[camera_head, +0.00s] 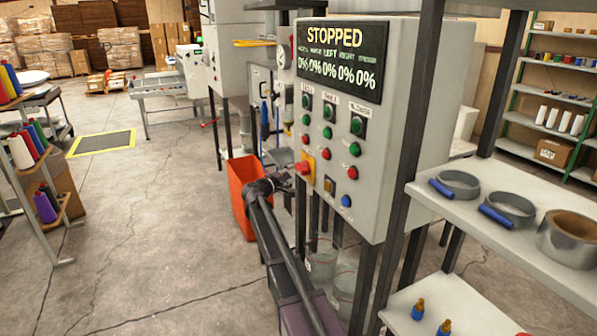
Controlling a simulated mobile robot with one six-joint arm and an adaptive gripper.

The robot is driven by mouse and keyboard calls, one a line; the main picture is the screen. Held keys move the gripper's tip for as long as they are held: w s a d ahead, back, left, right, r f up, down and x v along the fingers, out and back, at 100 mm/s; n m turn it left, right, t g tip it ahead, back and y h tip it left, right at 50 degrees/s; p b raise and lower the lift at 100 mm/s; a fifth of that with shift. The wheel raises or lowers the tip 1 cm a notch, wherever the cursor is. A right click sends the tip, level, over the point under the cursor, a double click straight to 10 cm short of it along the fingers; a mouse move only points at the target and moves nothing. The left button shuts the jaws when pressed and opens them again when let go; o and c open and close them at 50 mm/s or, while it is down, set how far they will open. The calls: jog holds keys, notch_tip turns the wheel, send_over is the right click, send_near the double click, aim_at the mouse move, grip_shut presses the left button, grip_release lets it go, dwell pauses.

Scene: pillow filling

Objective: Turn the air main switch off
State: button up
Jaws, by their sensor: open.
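The grey control panel (418,75) stands in the middle right, with a black display reading STOPPED and several 0% values. Rows of green, red, amber and blue buttons sit below it. A red knob on a yellow plate (305,167) is at the panel's lower left. A small red handle (210,123) shows farther back, left of the panel. I cannot tell which control is the air main switch; no such label is readable. My gripper (287,183) is open beside the panel's lower left edge, left of the red knob. Its fingertips are small and partly unclear, and I see nothing held.
An orange bin (240,195) stands on the floor behind my arm. Clear buckets (322,262) sit under the panel. A thread rack (40,180) is at left; the floor between is free.

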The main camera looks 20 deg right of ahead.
aim_at(298, 170)
jog(key=shift+x, duration=2.35)
jog(key=shift+a, duration=0.1)
grip_shut()
